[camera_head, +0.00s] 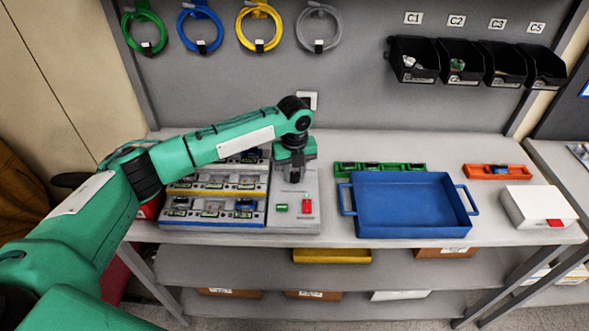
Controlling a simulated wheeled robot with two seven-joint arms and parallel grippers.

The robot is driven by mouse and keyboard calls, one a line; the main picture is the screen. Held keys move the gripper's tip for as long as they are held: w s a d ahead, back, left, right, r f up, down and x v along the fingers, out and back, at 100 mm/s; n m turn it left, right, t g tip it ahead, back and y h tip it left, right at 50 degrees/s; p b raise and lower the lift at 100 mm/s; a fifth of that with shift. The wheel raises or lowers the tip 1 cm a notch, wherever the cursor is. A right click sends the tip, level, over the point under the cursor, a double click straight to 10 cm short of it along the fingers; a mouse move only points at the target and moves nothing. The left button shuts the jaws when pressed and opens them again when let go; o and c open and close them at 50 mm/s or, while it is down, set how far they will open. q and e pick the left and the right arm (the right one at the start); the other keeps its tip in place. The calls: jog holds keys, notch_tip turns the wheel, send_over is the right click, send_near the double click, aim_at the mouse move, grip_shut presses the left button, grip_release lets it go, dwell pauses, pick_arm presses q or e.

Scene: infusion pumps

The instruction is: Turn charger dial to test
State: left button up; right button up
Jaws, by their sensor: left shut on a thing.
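The charger (306,222) is a grey unit with a narrow control panel on its right side, standing on the left of the bench. A green button or light (281,208) and a red switch (307,204) show on the front of the panel. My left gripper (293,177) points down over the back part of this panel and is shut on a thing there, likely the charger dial. The gripper hides the dial, so its setting cannot be read. My right gripper is not in view.
Packs sit in rows (206,208) left of the panel. A blue tray (411,231) stands to the right, with a green rack (380,168) behind it. An orange holder (499,171) and white box (538,207) are at far right. Black bins (414,60) and coiled cables hang behind.

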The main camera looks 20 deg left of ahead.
aim_at(295, 175)
pick_arm(q)
jog(key=n+p, duration=0.4)
jog(key=shift+r, duration=0.25)
jog(key=shift+w+f+n+p, duration=0.1)
jog(key=shift+f+n+p, duration=0.05)
jog(key=shift+n+p, duration=1.6)
jog(key=shift+n, duration=0.35)
jog(key=o, duration=1)
jog(key=shift+c, duration=0.2)
notch_tip(295, 175, up, 14)
jog(key=b, duration=0.4)
jog(key=shift+f, duration=0.15)
